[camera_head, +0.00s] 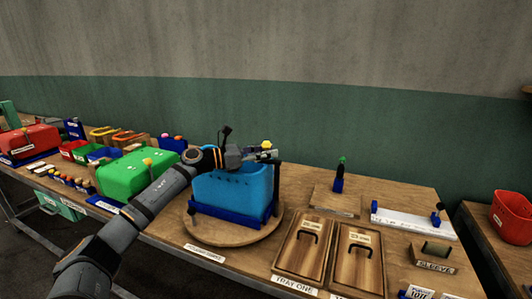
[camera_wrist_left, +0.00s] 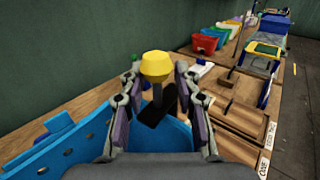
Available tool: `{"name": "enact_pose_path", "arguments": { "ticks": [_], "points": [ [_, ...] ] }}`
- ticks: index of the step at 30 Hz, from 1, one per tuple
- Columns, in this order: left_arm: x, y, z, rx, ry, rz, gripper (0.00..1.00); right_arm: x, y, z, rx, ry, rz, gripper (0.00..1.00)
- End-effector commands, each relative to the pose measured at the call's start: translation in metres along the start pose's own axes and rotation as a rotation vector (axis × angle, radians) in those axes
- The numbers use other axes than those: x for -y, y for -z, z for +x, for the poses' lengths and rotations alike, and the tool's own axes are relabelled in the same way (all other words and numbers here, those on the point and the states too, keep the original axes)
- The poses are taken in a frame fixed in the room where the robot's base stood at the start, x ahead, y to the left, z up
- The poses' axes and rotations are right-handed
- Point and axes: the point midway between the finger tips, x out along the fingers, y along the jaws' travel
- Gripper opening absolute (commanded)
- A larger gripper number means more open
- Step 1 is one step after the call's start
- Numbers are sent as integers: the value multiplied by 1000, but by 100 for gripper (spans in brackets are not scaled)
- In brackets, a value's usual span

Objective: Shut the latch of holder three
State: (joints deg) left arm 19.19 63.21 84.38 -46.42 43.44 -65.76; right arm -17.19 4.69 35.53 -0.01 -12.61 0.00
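A blue holder (camera_head: 235,190) stands on a round wooden turntable (camera_head: 210,232) on the bench. Its label (camera_head: 204,253) is too small to read. A yellow knob (camera_head: 266,145) shows at the holder's right end, by my left gripper (camera_head: 262,153). In the left wrist view, the yellow knob (camera_wrist_left: 156,66) tops a black latch piece (camera_wrist_left: 158,106) beside the blue holder wall (camera_wrist_left: 82,146). My left gripper (camera_wrist_left: 157,78) is open, with one finger on each side of the knob and visible gaps between. My right gripper is not in view.
A green box (camera_head: 137,175) and a red box (camera_head: 30,140) stand to the left. Two wooden trays with handles (camera_head: 304,250) lie right of the turntable. A white block (camera_head: 410,220) and a sleeve stand (camera_head: 434,254) are farther right.

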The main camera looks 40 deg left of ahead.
Motion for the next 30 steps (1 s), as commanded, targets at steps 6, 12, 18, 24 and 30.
{"name": "enact_pose_path", "arguments": {
  "ticks": [6,12,18,24,30],
  "points": [
    [0,2,0,-2,1,-1,31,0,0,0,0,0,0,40],
    [0,-16,0,0,2,3,31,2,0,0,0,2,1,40],
    [0,-62,1,4,1,3,31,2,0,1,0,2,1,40],
    [-1,-92,1,2,1,0,31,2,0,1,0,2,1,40],
    [-1,-98,1,-3,0,-2,31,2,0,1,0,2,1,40]
  ]
}}
